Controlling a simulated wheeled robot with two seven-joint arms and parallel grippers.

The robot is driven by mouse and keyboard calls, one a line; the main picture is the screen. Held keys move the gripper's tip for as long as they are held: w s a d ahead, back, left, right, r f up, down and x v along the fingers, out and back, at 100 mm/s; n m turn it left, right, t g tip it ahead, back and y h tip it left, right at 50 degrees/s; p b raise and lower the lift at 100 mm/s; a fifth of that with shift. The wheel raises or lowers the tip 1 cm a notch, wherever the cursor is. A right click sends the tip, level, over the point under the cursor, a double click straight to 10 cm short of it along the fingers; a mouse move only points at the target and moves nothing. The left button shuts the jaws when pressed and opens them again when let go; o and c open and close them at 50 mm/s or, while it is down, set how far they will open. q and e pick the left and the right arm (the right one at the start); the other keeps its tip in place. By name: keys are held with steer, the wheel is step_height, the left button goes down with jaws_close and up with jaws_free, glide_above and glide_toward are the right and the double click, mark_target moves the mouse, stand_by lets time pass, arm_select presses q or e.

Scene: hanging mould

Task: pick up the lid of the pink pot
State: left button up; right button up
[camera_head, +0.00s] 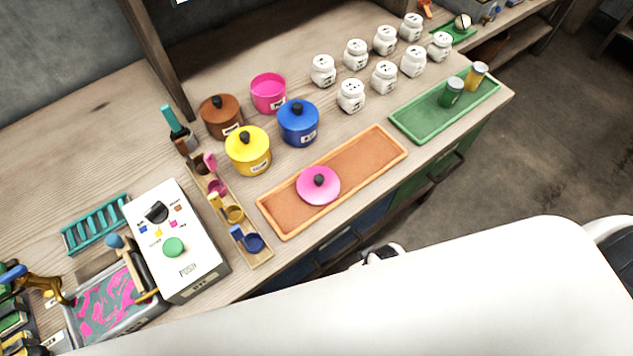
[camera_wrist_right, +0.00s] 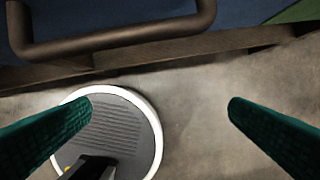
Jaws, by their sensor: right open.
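The pink lid (camera_head: 318,186) with a black knob lies in the orange tray (camera_head: 375,152) near the front of the counter. The pink pot (camera_head: 268,92) stands open, without a lid, behind the blue pot (camera_head: 298,122). My right gripper (camera_wrist_right: 160,108) shows in the right wrist view with its two green fingers wide apart and nothing between them. That view shows the floor and a cabinet handle, and no lid. My left gripper is not in view.
The yellow pot (camera_head: 248,150) and brown pot (camera_head: 221,115) stand left of the tray. Several white jars (camera_head: 351,96) stand behind it. A green tray (camera_head: 420,122) lies to the right. A dark drawer handle (camera_wrist_right: 115,38) runs along the counter front.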

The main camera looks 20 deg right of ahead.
steer(key=w+a+r, duration=0.2)
steer(key=r, duration=0.5)
steer(key=w+a+r+y+p, duration=0.1)
steer(key=w+a+r, duration=0.2)
steer(key=r, duration=0.4)
steer(key=w+a+r+n+y, duration=0.1)
steer(key=w+a+r, duration=0.1)
steer(key=r, duration=0.5)
steer(key=shift+w+a+r+t, duration=0.3)
steer(key=shift+w+a+r, duration=0.05)
steer(key=shift+w+a, duration=0.05)
steer(key=w+a+r+n+g, duration=0.1)
steer(key=w+a+r, duration=0.2)
steer(key=a, duration=0.1)
steer(key=m+g+h, duration=0.2)
glide_toward(319, 177)
step_height(319, 177, down, 6)
steer(key=shift+w+f+p, duration=0.1)
steer(key=shift+w+p, duration=0.05)
steer(key=shift+p, duration=0.7)
steer(key=shift+a+f+p, duration=0.15)
steer(key=shift+f+p, duration=0.45)
steer(key=shift+f, duration=2)
steer(key=c, duration=0.6)
